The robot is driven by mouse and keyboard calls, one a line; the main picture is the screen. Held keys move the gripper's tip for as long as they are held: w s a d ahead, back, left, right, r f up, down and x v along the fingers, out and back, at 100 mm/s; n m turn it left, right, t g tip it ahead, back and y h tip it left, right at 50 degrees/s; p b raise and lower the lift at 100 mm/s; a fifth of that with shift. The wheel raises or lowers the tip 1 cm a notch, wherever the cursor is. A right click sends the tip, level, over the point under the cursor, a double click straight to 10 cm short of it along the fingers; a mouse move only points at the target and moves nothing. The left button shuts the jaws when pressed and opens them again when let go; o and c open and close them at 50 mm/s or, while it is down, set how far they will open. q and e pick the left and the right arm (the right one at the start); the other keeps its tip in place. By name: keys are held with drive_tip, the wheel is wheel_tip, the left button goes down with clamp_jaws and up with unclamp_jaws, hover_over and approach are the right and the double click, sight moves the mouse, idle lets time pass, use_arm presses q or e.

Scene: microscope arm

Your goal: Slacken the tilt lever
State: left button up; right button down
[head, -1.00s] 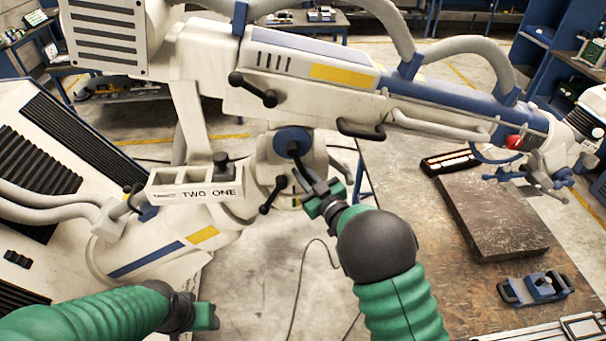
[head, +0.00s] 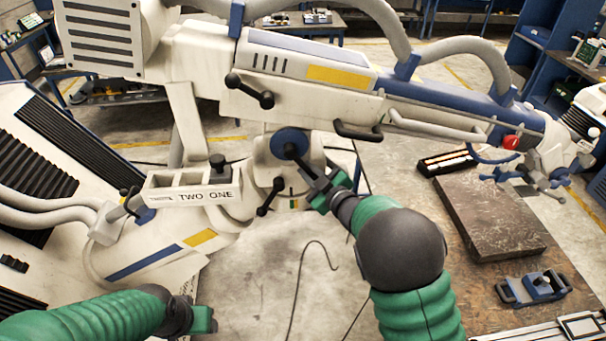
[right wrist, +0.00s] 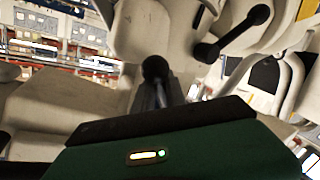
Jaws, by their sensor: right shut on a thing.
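A black lever (head: 302,162) sits on the round blue hub of the white microscope stand's joint (head: 280,142), below the long arm. My right gripper (head: 318,184) is shut on this lever, which slants down and right from the hub. In the right wrist view the lever's round black end (right wrist: 155,68) shows, with its shaft running down toward my gripper (right wrist: 160,98). The frames do not label which lever is the tilt lever. My left gripper (head: 204,319) is low at the left, away from the stand; its jaws cannot be made out.
Two other black levers stand near: one on the upper arm (head: 250,91), one below the hub (head: 270,197). A white tray marked TWO ONE (head: 195,190) is left of the hub. A bench (head: 405,195) with a dark slab (head: 490,215) is at right.

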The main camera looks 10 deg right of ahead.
drive_tip(key=d+r+n+h, duration=0.1)
drive_tip(key=d+r+n+g, duration=0.1)
drive_tip(key=n, duration=0.1)
drive_tip(key=shift+h, duration=0.4)
drive_tip(key=shift+d+r+n+g+h+b, duration=0.15)
drive_tip(key=shift+d+r+n+h+b, duration=0.1)
drive_tip(key=shift+r+n+h, duration=0.3)
drive_tip(key=shift+d+r+n+g+h+b, duration=0.2)
drive_tip(key=shift+r+n+h, duration=0.15)
drive_tip(key=shift+r+n, duration=0.3)
drive_tip(key=c, duration=1.6)
unclamp_jaws()
drive_tip(key=shift+o, duration=1.1)
drive_tip(key=shift+d, duration=0.1)
drive_tip(key=b+v, duration=0.2)
drive_tip(key=v, duration=1.5)
drive_tip(key=shift+f+b, duration=0.25)
drive_tip(key=shift+b, duration=0.15)
